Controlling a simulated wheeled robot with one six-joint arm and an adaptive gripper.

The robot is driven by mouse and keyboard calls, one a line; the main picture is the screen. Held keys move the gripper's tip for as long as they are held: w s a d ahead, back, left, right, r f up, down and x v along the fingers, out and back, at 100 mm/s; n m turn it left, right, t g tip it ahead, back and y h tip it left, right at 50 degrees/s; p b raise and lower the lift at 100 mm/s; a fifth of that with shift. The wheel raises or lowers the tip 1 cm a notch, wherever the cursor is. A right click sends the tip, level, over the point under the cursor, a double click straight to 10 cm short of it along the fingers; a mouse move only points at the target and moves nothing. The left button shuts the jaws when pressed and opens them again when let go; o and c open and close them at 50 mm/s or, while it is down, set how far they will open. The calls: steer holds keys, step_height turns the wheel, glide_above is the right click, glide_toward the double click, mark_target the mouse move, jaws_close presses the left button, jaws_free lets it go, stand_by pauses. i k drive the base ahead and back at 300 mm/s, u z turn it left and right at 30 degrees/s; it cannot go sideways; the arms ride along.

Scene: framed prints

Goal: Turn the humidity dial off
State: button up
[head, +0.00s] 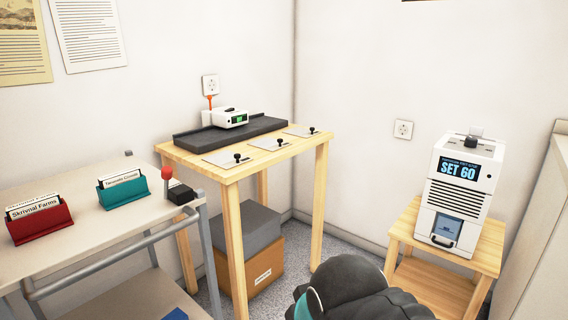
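A white machine (464,195) with a dark display reading "SET 60" stands on a small wooden stand at the right. A small dark knob (470,142) sits on its top, with a grey piece just behind it. The knob looks like the humidity dial, but its pointer and markings are too small to read. Small text above "SET 60" is also unclear. The machine's front has a vented grille and a lower panel with a blue-grey window and dark handle. My dark arm shows at the bottom middle, in front of and left of the stand. My gripper's fingers are not visible.
The wooden stand (405,238) has a lower shelf. A tall wooden table (232,172) carries a black tray (192,139), a small white device (230,117) and several plates with black knobs. A cart (75,228) at left holds card boxes. A pale cabinet (540,235) borders the right.

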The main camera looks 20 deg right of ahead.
mark_target(470, 141)
steer(key=z, duration=1.1)
steer(key=i, duration=1.1)
steer(key=z, duration=0.9)
